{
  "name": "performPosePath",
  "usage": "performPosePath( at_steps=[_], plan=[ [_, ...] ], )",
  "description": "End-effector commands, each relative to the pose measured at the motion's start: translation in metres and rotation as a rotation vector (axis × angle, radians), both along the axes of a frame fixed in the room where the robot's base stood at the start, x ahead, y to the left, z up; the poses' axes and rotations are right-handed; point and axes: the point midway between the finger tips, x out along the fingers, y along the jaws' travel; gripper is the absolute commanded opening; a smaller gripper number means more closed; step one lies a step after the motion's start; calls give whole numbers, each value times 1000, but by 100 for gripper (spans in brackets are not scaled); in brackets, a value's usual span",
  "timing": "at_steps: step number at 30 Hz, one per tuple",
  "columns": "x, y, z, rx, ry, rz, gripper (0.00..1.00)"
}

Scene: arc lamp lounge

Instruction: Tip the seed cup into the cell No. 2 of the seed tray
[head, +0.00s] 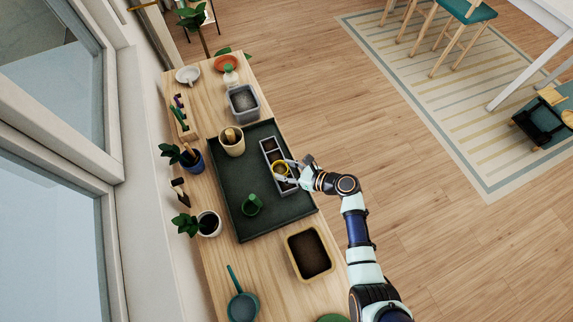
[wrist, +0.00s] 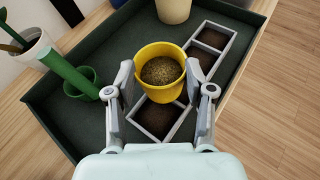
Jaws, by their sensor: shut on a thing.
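The yellow seed cup (wrist: 160,78) is held between the two fingers of my gripper (wrist: 160,72). It looks upright and holds brownish seeds. The grey seed tray (wrist: 207,49) lies beneath, a row of cells with dark soil. In the wrist view the cup overlaps the near and middle part of the row, hiding some of it. No cell number is readable. In the head view the cup (head: 279,169) and my gripper (head: 283,171) are over the tray, towards its near end. The cup appears above the tray, its exact height unclear.
The seed tray lies in a large dark green tray (head: 232,190) on a wooden bench. A soil box (head: 309,254) is nearer, a grey tub (head: 242,102) farther. Potted plants line the left.

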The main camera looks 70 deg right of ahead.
Motion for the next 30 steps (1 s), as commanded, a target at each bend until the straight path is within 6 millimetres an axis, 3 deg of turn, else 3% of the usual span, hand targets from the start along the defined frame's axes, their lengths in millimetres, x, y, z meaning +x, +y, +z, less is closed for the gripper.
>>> performPosePath(
  at_steps=[30],
  plan=[
    [0,-1,-1,57,18,1,16]
  ],
)
